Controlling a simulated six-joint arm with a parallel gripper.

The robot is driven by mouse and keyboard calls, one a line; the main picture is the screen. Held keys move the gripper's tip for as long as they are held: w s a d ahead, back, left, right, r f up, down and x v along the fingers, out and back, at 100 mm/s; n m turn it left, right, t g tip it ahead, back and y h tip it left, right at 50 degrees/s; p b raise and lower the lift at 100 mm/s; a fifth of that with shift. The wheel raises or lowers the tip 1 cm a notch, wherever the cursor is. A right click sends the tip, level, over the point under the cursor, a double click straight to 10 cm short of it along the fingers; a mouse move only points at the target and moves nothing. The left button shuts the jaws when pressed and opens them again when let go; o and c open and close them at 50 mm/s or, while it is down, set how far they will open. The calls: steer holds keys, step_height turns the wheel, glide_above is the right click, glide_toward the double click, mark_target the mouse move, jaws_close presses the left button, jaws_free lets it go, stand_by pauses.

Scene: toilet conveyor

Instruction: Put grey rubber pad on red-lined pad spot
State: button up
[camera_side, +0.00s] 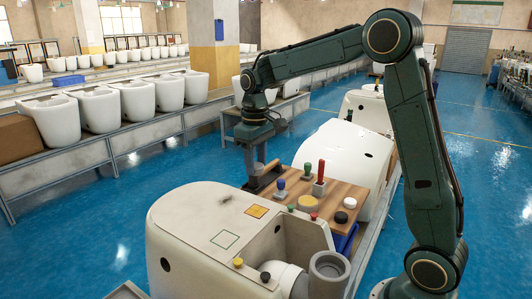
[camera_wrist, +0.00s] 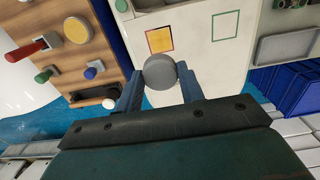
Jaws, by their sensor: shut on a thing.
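My gripper (camera_wrist: 161,76) is shut on the grey rubber pad (camera_wrist: 160,71), a round grey disc held between both fingertips in the wrist view. The red-lined pad spot (camera_wrist: 147,33) is a square outline on the white ceramic body, just beyond the pad in the wrist view. A yellow square (camera_wrist: 160,41) fills most of it. In the side view the spot (camera_side: 256,211) is in front of my gripper.
A green-lined square (camera_wrist: 225,25) also marks the white ceramic body (camera_side: 190,225). The wooden board (camera_side: 335,190) carries a yellow disc (camera_wrist: 77,30), a red-handled tool (camera_side: 319,180), a blue-knobbed tool (camera_side: 281,188) and other small tools. Blue bins (camera_wrist: 290,90) show at the wrist view's right.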

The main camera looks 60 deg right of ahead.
glide_above(257, 211)
step_height(257, 211, down, 8)
steer(key=shift+r, duration=0.1)
steer(key=shift+f, duration=2.15)
steer(key=shift+f, duration=0.15)
steer(key=o, duration=1)
steer(key=shift+c, duration=0.2)
step_height(257, 211, up, 12)
steer(key=shift+f, duration=0.25)
steer(key=shift+r, duration=0.45)
